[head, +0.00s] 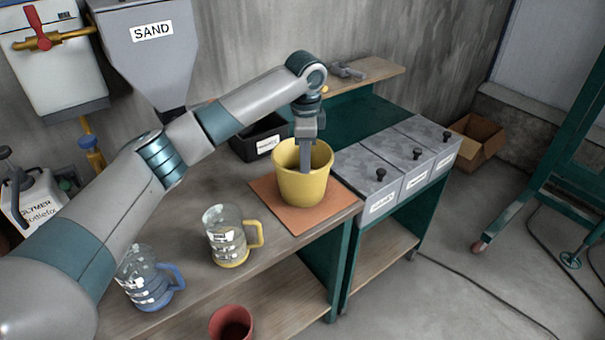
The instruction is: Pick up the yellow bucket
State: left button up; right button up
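The yellow bucket (303,187) stands upright on an orange-brown mat (264,196) at the right end of the wooden worktable. My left arm reaches in from the left, and my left gripper (306,160) points down at the bucket. A grey finger shows inside the bucket's opening, in front of its far inner wall. The other finger does not show clearly, so I cannot tell whether the far rim is between the fingers or whether they are closed. My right gripper is not in view.
A clear jug with a yellow handle (228,238) and one with a blue handle (148,283) stand left of the bucket. A black bin (259,140) is behind it. Grey lidded boxes (391,166) stand to its right. A red container (231,325) is lower, in front.

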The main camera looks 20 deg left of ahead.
pick_arm(q)
jog(key=shift+f, duration=0.2)
jog(key=f+p, duration=0.1)
jog(key=f, duration=0.1)
jog(key=f+p, duration=0.1)
jog(key=shift+a+f+p, duration=0.3)
jog(key=shift+f+p, duration=0.05)
jog(key=shift+f, duration=0.05)
jog(key=shift+w+f, duration=0.15)
jog(key=shift+f, duration=0.55)
grip_shut()
